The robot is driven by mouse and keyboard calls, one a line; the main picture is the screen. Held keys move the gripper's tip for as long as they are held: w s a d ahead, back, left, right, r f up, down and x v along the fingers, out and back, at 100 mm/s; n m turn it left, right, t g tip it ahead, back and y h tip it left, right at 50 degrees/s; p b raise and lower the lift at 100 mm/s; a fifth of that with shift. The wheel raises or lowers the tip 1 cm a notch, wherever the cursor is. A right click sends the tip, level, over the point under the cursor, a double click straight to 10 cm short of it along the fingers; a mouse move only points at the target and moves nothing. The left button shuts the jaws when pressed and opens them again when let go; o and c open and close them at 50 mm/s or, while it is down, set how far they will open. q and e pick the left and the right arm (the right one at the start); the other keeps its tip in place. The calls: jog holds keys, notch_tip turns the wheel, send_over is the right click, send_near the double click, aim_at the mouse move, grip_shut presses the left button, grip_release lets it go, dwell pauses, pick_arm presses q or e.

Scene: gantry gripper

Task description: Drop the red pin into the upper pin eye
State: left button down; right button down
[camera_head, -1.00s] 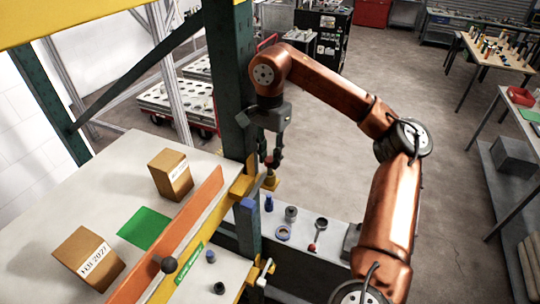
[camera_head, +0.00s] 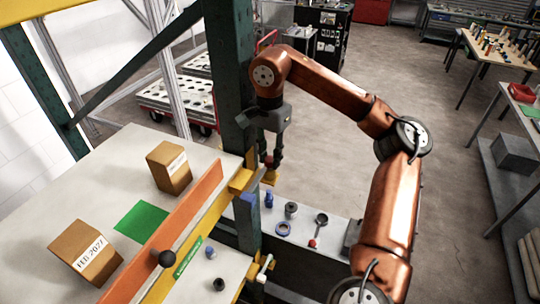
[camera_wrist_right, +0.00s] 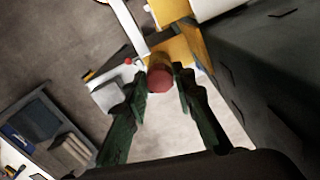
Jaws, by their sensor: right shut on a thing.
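The red pin shows in the right wrist view as a round red end (camera_wrist_right: 160,78) between the fingers, and in the head view as a small red spot (camera_head: 269,161). My right gripper (camera_head: 270,165) is shut on it, beside the green post. In the right wrist view my right gripper (camera_wrist_right: 160,85) has a finger on each side of the pin. A yellow bracket (camera_wrist_right: 178,45) lies just beyond the pin; a yellow piece (camera_head: 270,177) shows below the fingers in the head view. I cannot tell whether the pin is inside an eye. My left gripper is not in view.
The green post (camera_head: 232,100) stands close left of my right gripper. An orange bar (camera_head: 185,215) and yellow rail cross the white table (camera_head: 100,180), which holds two boxes and a green mat (camera_head: 142,221). A low grey bench (camera_head: 330,228) bears several small parts.

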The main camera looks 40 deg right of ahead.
aim_at(269, 159)
jog(key=shift+f+b, duration=0.35)
jog(key=shift+f, duration=0.3)
jog(key=c, duration=1.5)
grip_release()
jog(key=shift+c, duration=0.2)
notch_tip(269, 159, up, 12)
jog(key=shift+s+d, duration=0.1)
